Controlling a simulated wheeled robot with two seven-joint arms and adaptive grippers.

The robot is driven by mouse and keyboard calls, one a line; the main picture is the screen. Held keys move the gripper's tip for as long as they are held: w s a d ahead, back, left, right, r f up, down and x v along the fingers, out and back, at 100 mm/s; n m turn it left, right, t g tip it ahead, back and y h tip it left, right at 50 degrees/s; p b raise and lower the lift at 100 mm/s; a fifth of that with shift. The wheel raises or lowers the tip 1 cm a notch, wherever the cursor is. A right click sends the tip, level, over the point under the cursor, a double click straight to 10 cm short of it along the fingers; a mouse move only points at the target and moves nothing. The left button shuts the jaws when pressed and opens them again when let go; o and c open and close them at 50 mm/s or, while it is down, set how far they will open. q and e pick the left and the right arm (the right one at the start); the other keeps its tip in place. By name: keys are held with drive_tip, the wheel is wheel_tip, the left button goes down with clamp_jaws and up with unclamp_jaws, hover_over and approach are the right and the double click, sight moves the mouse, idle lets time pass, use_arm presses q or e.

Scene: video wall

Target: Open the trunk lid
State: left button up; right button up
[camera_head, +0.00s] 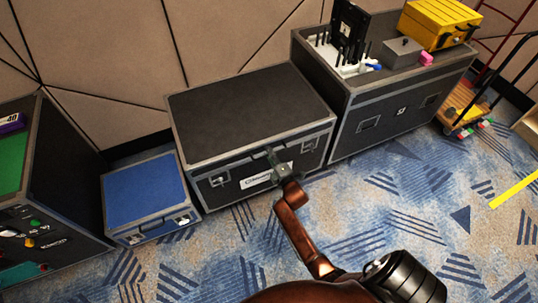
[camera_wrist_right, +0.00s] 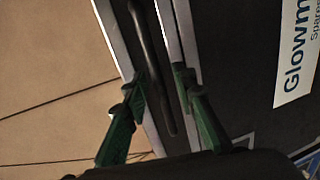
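The trunk is a black case with grey metal edging, and its lid (camera_head: 250,112) lies flat and closed in the middle of the head view. Its front (camera_head: 215,190) carries latches and a white label (camera_head: 257,182), which also shows in the right wrist view (camera_wrist_right: 300,50). My right gripper (camera_head: 272,156) is at the front, by the seam under the lid's edge. In the right wrist view its green fingers (camera_wrist_right: 158,88) are apart, with a dark handle bar (camera_wrist_right: 150,50) between them; contact cannot be told. My left gripper is out of view.
A blue case (camera_head: 145,190) stands left of the trunk, and a dark cabinet (camera_head: 60,190) stands farther left. A larger case (camera_head: 385,120) on the right bears a yellow toolbox (camera_head: 438,22). A wall is behind; patterned carpet in front is clear.

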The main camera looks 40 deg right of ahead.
drive_tip(key=shift+c, duration=0.4)
clamp_jaws()
